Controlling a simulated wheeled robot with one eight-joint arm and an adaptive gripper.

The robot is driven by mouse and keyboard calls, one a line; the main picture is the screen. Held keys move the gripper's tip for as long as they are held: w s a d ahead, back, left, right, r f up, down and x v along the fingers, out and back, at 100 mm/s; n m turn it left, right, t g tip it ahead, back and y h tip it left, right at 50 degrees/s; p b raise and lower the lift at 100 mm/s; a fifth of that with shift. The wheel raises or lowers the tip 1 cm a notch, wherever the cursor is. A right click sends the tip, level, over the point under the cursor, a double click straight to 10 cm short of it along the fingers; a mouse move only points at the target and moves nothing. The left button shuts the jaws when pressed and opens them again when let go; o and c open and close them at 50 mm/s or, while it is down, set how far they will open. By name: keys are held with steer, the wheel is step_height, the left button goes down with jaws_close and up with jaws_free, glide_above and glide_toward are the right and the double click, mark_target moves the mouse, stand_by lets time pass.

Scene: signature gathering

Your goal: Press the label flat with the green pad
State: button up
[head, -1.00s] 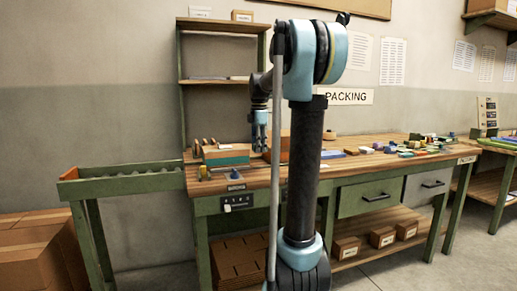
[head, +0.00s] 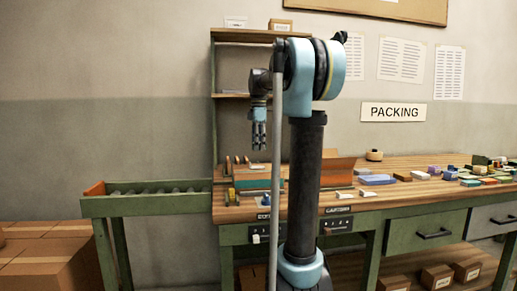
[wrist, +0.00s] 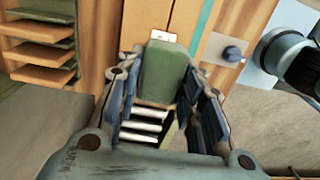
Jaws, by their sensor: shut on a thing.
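My gripper (wrist: 163,100) is shut on the green pad (wrist: 164,74), a dull green block between its two fingers in the wrist view. In the head view my gripper (head: 259,140) hangs pointing down in the air above the left end of the packing bench. The pad cannot be made out there. In the wrist view a small white patch with a reddish mark (wrist: 163,36) shows just beyond the pad on a brown surface. It may be the label; the pad hides what lies right behind it, and I cannot tell whether they touch.
A green roller conveyor (head: 150,207) adjoins the bench (head: 350,203) on the left; its rollers (wrist: 147,126) show below the pad in the wrist view. An open carton (head: 338,166) is partly behind my arm. Several small coloured items (head: 480,175) lie at the bench's right.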

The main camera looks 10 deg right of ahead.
mark_target(258, 167)
steer(key=shift+a+f, duration=0.15)
steer(key=shift+f, duration=3.05)
steer(key=shift+f, duration=0.5)
steer(key=shift+r, duration=0.1)
steer(key=shift+r, duration=3.4)
